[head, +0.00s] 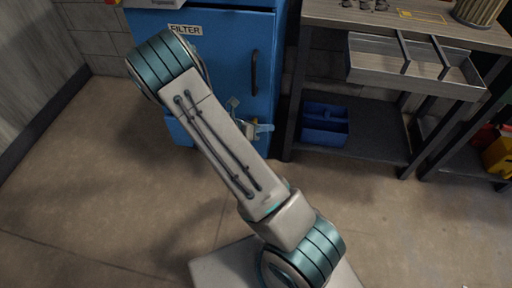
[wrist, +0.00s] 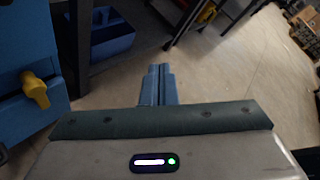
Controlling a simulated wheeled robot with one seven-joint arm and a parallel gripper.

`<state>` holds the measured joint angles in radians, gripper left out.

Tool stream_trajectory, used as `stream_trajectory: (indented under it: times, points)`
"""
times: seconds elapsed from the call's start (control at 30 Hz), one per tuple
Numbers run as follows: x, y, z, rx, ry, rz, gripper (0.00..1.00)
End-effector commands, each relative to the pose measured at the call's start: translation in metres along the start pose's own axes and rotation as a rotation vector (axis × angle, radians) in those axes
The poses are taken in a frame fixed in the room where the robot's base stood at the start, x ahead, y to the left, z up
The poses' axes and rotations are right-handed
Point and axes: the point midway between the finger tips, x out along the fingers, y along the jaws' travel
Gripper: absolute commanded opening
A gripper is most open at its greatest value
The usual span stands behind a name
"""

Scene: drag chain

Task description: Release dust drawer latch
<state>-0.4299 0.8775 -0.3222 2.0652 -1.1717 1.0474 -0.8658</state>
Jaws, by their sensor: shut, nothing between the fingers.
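The blue cabinet (head: 232,55) marked FILTER stands at the back in the head view. Its lower blue drawer front (head: 181,133) is partly hidden behind my arm. In the wrist view a yellow latch knob (wrist: 38,90) sticks out from the blue drawer front (wrist: 30,122) at the left. My gripper (wrist: 159,72) is shut and empty, its fingertips together over bare floor. It is to the right of the yellow knob and apart from it. In the head view my gripper (head: 265,128) shows beside my forearm, in front of the cabinet.
A dark bench leg (wrist: 78,50) stands near the knob.

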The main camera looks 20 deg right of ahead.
Motion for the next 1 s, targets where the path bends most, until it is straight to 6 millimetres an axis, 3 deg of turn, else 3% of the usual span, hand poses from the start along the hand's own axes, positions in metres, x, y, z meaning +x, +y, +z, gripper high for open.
stream_trajectory:
  times: [0.03, 0.3, 0.5, 0.7, 1.0]
  points:
    - [0.013, 0.022, -0.024, -0.097, -0.064, 0.004, 0.00]
    - [0.052, 0.111, -0.095, -0.593, -0.406, 0.027, 0.00]
    - [0.070, 0.164, -0.146, -0.903, -0.629, 0.024, 0.00]
    - [0.078, 0.189, -0.173, -1.066, -0.752, 0.017, 0.00]
    - [0.079, 0.193, -0.177, -1.096, -0.775, 0.017, 0.00]
